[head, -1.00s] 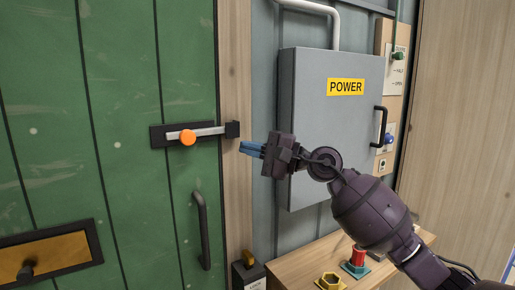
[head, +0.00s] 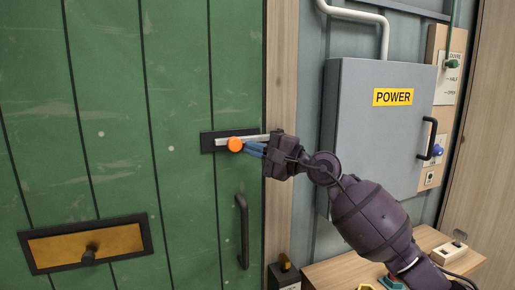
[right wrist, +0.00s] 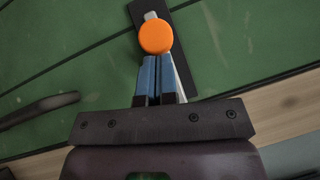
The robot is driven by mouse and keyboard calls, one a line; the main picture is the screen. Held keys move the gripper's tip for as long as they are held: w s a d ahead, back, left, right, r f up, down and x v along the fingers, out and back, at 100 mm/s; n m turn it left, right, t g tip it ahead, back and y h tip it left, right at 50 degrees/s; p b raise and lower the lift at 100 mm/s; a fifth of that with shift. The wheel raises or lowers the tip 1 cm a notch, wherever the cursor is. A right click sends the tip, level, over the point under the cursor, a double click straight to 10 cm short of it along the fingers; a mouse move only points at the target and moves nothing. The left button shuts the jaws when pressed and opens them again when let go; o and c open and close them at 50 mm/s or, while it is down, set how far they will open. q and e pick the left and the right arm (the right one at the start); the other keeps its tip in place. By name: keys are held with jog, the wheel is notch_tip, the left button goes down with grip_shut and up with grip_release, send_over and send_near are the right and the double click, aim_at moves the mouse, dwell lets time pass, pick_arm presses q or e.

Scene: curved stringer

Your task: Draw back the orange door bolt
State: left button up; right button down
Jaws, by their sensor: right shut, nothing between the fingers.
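The door bolt is a silver bar (head: 262,138) on a black plate (head: 208,143), with a round orange knob (head: 235,144), on the green door (head: 110,120). The bar runs right toward the door frame, where my gripper partly hides its end. My right gripper (head: 248,149) has blue fingers, shut and empty, with tips just right of the knob. In the right wrist view, the fingertips (right wrist: 155,62) lie right at the lower edge of the orange knob (right wrist: 155,37). I cannot tell whether they touch it. My left gripper is not in view.
A black door handle (head: 243,230) is below the bolt. A framed brown panel with a knob (head: 60,245) is at lower left. A grey POWER box (head: 375,140) stands right of the door frame, behind my right arm. A wooden bench (head: 335,272) is below it.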

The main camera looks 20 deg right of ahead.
aim_at(233, 149)
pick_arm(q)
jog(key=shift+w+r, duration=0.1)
pick_arm(e)
jog(key=a, duration=0.1)
jog(key=a+p, duration=0.2)
jog(key=a, duration=0.1)
jog(key=shift+s+a+r, duration=0.1)
jog(key=shift+s+r, duration=0.05)
jog(key=shift+r, duration=0.2)
jog(key=shift+a+f, duration=0.1)
jog(key=shift+a, duration=0.3)
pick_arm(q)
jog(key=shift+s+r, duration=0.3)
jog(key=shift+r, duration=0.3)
pick_arm(e)
jog(key=shift+f, duration=0.25)
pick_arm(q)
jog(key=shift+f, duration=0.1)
pick_arm(e)
jog(key=shift+d+f, duration=0.1)
